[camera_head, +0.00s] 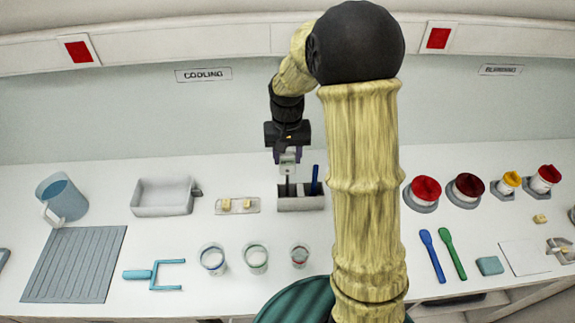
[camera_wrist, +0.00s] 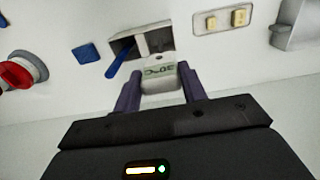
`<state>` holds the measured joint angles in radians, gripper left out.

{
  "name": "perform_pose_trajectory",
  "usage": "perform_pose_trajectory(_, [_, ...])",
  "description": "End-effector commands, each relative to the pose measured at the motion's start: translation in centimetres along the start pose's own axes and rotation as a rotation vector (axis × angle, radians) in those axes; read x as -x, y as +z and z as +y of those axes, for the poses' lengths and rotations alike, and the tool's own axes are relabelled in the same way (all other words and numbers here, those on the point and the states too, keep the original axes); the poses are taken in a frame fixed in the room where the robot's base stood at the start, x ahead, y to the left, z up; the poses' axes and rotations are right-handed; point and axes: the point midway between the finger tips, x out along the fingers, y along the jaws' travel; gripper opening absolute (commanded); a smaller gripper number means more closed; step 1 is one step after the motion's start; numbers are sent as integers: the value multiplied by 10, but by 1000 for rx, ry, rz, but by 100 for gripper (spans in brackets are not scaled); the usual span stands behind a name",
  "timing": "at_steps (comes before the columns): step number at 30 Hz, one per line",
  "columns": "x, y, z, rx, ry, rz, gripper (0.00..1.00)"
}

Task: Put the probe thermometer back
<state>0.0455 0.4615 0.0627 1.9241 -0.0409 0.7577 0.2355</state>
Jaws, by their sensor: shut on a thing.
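My gripper (camera_wrist: 158,90) is shut on the probe thermometer (camera_wrist: 159,76), a pale block with a small greenish display in the wrist view. In the head view the thermometer (camera_head: 288,166) hangs upright below the gripper, over the left part of a grey holder (camera_head: 302,206). Its thin stem reaches down to the holder. I cannot tell how deep the stem sits in it. A blue-handled tool (camera_head: 315,180) stands in the holder's right part, and it also shows in the wrist view (camera_wrist: 118,63).
Left of the holder lie a small tray (camera_head: 238,212) with yellow pieces and a white basin (camera_head: 162,196). Several beakers (camera_head: 255,258) stand in front. Red-topped jars (camera_head: 425,189) and blue and green spatulas (camera_head: 432,255) are to the right.

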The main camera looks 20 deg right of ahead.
Motion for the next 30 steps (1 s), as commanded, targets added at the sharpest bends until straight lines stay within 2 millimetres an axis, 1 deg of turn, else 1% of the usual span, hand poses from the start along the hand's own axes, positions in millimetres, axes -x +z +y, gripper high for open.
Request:
perform_pose_trajectory(9, [-3, 0, 0, 0, 0, 0, 22])
perform_pose_trajectory(11, [-8, 1, 0, 0, 1, -3, 22])
perform_pose_trajectory(15, [-27, 1, 0, 0, 1, -4, 22])
perform_pose_trajectory(18, [-37, 1, 1, -1, 1, -2, 22])
perform_pose_trajectory(29, [-41, 0, 1, -1, 0, 1, 22])
perform_pose_trajectory(30, [-41, 0, 1, -1, 0, 1, 45])
